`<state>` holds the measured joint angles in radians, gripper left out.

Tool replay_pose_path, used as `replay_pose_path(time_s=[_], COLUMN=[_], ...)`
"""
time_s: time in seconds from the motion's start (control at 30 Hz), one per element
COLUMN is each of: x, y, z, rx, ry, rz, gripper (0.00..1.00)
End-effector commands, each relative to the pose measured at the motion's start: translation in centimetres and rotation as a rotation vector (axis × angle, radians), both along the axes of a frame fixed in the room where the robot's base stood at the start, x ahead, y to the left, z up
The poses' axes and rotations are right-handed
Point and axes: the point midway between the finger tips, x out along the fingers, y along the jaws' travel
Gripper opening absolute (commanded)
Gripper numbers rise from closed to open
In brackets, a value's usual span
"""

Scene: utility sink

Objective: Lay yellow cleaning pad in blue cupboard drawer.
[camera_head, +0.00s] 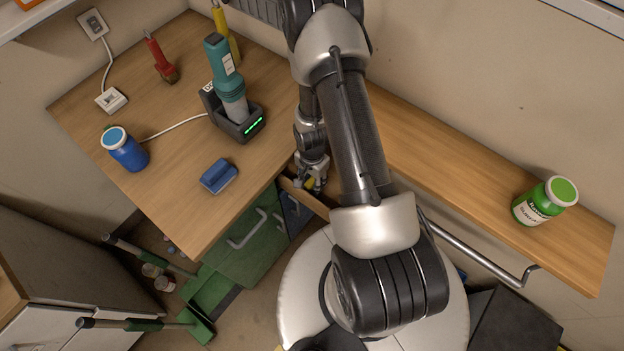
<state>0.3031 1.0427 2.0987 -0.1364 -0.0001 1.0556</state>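My gripper (314,186) points down at the open drawer (318,206), just right of the wooden worktop's front edge. A small patch of the yellow cleaning pad (309,184) shows at the fingertips. The fingers hide most of it, and I cannot tell whether they hold it or it lies in the drawer. The drawer has a pale wooden rim and sits at the blue cupboard (292,214), beside the green cupboard front. My arm covers the right part of the drawer.
Green cupboard doors or drawers (245,255) are below.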

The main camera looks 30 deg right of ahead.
Motion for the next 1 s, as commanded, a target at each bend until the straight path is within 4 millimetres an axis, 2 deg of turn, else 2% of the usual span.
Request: replay_pose_path(time_s=[0.33, 0.47, 0.67, 1.0], x=[0.0, 0.0, 0.0, 0.1], y=[0.0, 0.0, 0.0, 0.0], z=[0.0, 0.7, 3.6, 9.8], rx=[0.0, 0.0, 0.0, -0.001], ry=[0.0, 0.0, 0.0, -0.004], rz=[0.0, 0.0, -0.001, 0.0], gripper=[0.41, 0.41, 0.41, 0.41])
